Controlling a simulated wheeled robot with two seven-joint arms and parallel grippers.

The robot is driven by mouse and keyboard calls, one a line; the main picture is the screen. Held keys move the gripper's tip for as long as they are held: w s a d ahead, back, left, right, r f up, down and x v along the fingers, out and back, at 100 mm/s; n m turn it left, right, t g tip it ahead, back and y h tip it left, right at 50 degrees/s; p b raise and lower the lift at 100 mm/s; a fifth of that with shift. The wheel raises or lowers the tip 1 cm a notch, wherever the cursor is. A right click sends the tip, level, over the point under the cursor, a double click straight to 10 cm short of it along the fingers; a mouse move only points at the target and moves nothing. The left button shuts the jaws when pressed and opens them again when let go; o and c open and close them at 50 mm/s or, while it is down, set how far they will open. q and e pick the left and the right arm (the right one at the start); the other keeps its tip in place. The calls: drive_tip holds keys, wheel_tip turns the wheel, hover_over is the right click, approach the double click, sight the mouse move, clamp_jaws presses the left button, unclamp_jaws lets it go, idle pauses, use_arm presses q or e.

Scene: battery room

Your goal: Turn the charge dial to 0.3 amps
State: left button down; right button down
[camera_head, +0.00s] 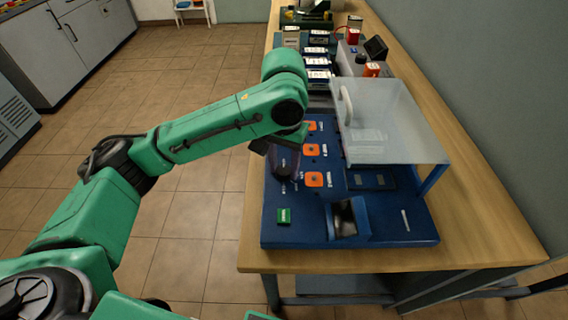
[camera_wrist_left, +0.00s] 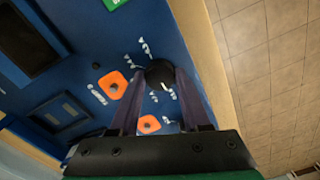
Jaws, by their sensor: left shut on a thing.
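The black charge dial (camera_wrist_left: 159,74) sits on the blue panel (camera_wrist_left: 70,100) in the left wrist view, with small white markings around it. My left gripper (camera_wrist_left: 155,85) is shut on the dial, its two dark fingers on either side of it. The exact setting is too small to read. In the head view my left gripper (camera_head: 284,160) points down over the left part of the blue panel (camera_head: 300,236), and the dial is hidden behind the gripper. My right gripper is not in view.
Orange square buttons (camera_head: 314,180) run beside the dial. A green block (camera_head: 284,216) is at the panel's near left. A clear cover (camera_head: 390,110) stands over the panel's right part. Several devices line the wooden table (camera_head: 480,200) farther back.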

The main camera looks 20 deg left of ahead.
use_arm(q)
drive_tip(key=shift+r+m+p, duration=0.2)
drive_tip(key=shift+m+p, duration=0.2)
drive_tip(key=shift+p, duration=0.3)
drive_tip(key=m+p, duration=0.1)
drive_tip(key=p, duration=0.2)
drive_tip(key=m+p, duration=0.4)
drive_tip(key=p, duration=0.1)
drive_tip(key=shift+r+p, duration=0.25)
drive_tip(key=shift+p, duration=0.05)
drive_tip(key=m+p, duration=0.7)
drive_tip(key=p, duration=0.1)
drive_tip(key=shift+f, duration=0.1)
drive_tip(key=m+p, duration=0.1)
drive_tip(key=m, duration=0.1)
drive_tip(key=shift+f+m+p, duration=0.1)
drive_tip(key=shift+m+p, duration=0.3)
drive_tip(key=shift+f+m+p, duration=0.1)
drive_tip(key=shift+m+p, duration=0.55)
drive_tip(key=shift+m, duration=0.45)
drive_tip(key=shift+w, duration=0.1)
drive_tip(key=shift+c, duration=1.8)
unclamp_jaws()
drive_tip(key=shift+f, duration=0.1)
